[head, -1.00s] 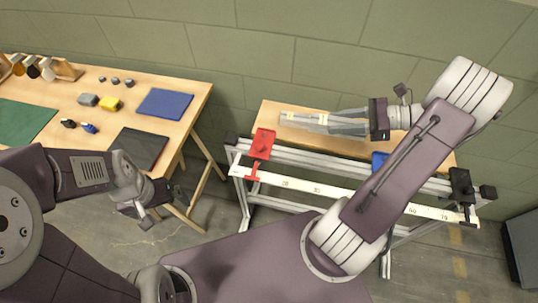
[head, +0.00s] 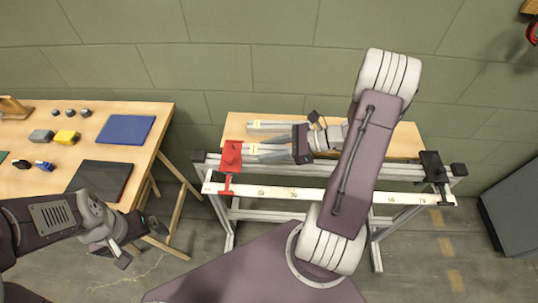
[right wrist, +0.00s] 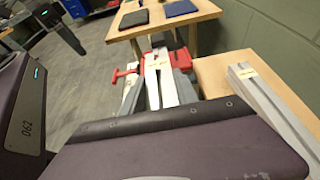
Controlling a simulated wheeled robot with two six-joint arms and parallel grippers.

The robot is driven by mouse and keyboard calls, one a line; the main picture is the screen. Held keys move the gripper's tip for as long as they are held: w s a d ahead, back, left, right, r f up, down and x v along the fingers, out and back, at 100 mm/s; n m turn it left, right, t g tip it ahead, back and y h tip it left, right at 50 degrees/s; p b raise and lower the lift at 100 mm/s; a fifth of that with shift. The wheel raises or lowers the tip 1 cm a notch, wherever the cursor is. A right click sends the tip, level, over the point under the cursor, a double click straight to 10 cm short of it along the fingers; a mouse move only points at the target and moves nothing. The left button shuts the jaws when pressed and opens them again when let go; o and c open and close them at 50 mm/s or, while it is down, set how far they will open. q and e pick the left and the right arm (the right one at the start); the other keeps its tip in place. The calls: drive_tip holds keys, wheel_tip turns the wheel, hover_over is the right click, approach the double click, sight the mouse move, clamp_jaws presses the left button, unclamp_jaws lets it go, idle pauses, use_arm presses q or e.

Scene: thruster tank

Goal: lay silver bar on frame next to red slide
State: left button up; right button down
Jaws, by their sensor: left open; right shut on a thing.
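My right gripper (head: 302,143) is shut on a silver bar (head: 265,152) with a pale label. The bar points left, its far end close to the red slide (head: 231,156); whether they touch I cannot tell. The held bar (right wrist: 166,85) also shows in the right wrist view, with red parts (right wrist: 180,59) beside its far end. The slide sits at the left end of the aluminium frame (head: 400,172). A second silver bar (head: 272,127) lies on the wooden table behind. My left gripper (head: 142,243) is open and empty, left of the frame.
A white scale (head: 320,195) runs along the frame's front. A black end piece (head: 433,168) is at its right end. My right arm hides the middle of the frame. A workbench (head: 150,115) with a blue mat (head: 126,129) and small blocks stands left.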

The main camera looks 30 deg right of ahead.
wheel_tip(320, 180, down, 2)
drive_tip(key=shift+w+d+f, duration=0.1)
drive_tip(key=shift+f, duration=0.2)
drive_tip(key=shift+f, duration=0.1)
drive_tip(key=c, duration=0.9)
unclamp_jaws()
